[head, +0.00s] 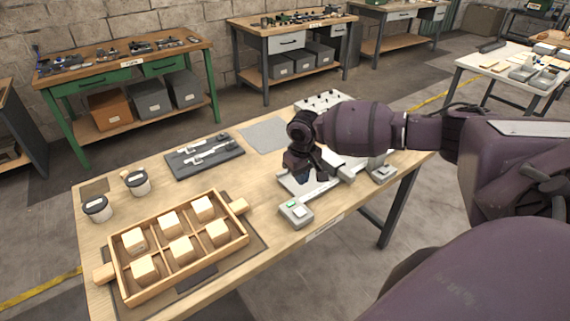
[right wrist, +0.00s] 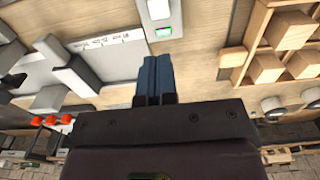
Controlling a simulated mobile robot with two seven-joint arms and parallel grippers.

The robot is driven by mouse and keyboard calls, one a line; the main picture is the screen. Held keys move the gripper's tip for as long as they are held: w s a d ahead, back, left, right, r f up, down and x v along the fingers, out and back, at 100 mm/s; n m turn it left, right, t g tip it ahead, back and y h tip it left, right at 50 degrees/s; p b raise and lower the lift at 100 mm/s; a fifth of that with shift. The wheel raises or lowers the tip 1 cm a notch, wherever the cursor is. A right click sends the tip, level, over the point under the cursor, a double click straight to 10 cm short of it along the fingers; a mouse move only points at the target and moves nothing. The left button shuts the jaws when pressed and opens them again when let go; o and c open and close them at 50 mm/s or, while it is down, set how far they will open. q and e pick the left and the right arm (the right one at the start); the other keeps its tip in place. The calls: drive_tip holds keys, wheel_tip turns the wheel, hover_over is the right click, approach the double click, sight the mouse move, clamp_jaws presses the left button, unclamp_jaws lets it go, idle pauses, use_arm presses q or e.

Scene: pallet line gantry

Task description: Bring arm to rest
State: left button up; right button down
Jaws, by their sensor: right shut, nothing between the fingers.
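My right arm reaches in from the right in the head view. My right gripper (head: 303,177) hangs over the wooden table (head: 262,215), above the near part of a white board. In the right wrist view its two blue fingers (right wrist: 154,78) are together with nothing between them. A grey box with a green button (head: 296,212) stands just in front of the gripper, and it also shows in the right wrist view (right wrist: 160,20). My left gripper is not in view.
A wooden tray (head: 180,282) with several wooden blocks in compartments sits at the table's near left. A dark tool board (head: 204,155) and a grey mat (head: 266,134) lie farther back. Other workbenches (head: 125,68) line the wall.

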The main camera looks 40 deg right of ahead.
drive_tip(key=w+a+r+n+t+y, duration=0.2)
drive_tip(key=w+a+r+n+t, duration=0.2)
drive_tip(key=w+a+n+t, duration=0.3)
drive_tip(key=s+a+f+n+t+y, duration=0.1)
drive_tip(key=s+a+t+y, duration=0.1)
drive_tip(key=a, duration=0.4)
drive_tip(key=s+a+f+t+y, duration=0.1)
drive_tip(key=a+f+t, duration=0.15)
drive_tip(key=a, duration=0.35)
drive_tip(key=s+d+f+m+h, duration=0.1)
drive_tip(key=s+f+m, duration=0.1)
drive_tip(key=s+f, duration=0.3)
drive_tip(key=s+d+f+m+h+b, duration=0.1)
drive_tip(key=s+f, duration=0.4)
drive_tip(key=s, duration=0.7)
drive_tip(key=s+d+f+m+h+b, duration=0.1)
drive_tip(key=s+d+f+m+h, duration=0.2)
drive_tip(key=s, duration=0.6)
wheel_tip(320, 180, down, 2)
drive_tip(key=shift+s+d+f+m, duration=0.15)
drive_tip(key=shift+s+m, duration=0.2)
drive_tip(key=shift+m, duration=0.15)
